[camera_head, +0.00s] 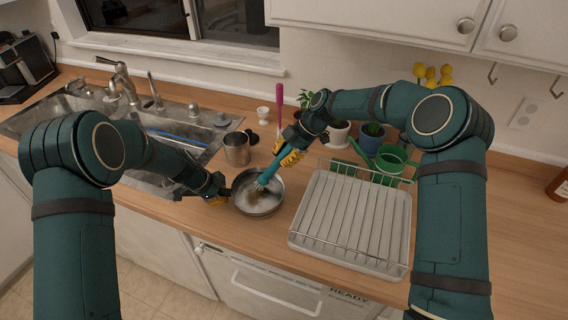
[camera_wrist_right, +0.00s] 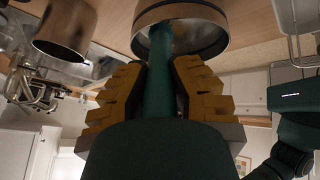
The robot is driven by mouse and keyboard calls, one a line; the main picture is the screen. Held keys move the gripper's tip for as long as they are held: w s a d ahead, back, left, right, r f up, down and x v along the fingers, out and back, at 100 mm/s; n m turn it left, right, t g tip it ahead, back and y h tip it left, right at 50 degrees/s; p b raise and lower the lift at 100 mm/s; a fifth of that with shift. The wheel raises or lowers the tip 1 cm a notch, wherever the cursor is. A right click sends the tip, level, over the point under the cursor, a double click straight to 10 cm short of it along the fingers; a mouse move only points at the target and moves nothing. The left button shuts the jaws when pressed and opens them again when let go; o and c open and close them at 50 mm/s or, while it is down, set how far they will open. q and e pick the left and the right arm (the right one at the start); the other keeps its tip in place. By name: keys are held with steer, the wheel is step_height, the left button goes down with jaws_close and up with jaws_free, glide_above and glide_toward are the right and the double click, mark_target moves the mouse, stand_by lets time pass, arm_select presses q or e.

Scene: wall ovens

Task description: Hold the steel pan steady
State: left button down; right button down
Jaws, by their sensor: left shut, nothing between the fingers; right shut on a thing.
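The round steel pan (camera_head: 258,209) stands on the wooden counter near its front edge, with a whitish inside. My left gripper (camera_head: 222,194) is shut and empty at the pan's left side; I cannot tell whether it touches the pan. My right gripper (camera_head: 288,154) is shut on the teal handle of a brush (camera_head: 268,176), which slants down into the pan. In the right wrist view the yellow fingers (camera_wrist_right: 158,92) sit on both sides of the handle (camera_wrist_right: 159,70), and the pan (camera_wrist_right: 212,20) is beyond them. The brush's tip meets the pan's inside.
A white dish rack (camera_head: 340,252) stands to the pan's right. A steel cup (camera_head: 237,148) stands behind the pan, beside the sink (camera_head: 185,125). Potted plants and a green watering can (camera_head: 391,158) are at the back. The counter's front edge is close.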

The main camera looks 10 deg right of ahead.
steer(key=shift+w, duration=0.4)
steer(key=s, duration=0.2)
steer(key=s+a+f, duration=0.1)
steer(key=s, duration=0.4)
steer(key=shift+s+a+f, duration=0.2)
steer(key=shift+a+f, duration=0.05)
steer(key=shift+f, duration=0.1)
steer(key=shift+w+a, duration=0.15)
steer(key=shift+w, duration=0.1)
steer(key=shift+w+d+r, duration=0.1)
steer(key=shift+w+r, duration=0.2)
steer(key=shift+w, duration=0.9)
steer(key=shift+w+d+r, duration=0.1)
steer(key=shift+w+r, duration=0.2)
steer(key=shift+w, duration=0.9)
steer(key=shift+w+d+r, duration=0.1)
steer(key=shift+w+r, duration=0.2)
steer(key=shift+w, duration=0.9)
steer(key=s, duration=0.2)
steer(key=s+f, duration=0.1)
steer(key=s, duration=0.4)
steer(key=shift+s+a+f, duration=0.15)
steer(key=shift+a+f, duration=0.1)
steer(key=shift+f, duration=0.15)
steer(key=shift+s+r, duration=0.1)
steer(key=shift+s, duration=0.05)
step_height(320, 180, up, 8)
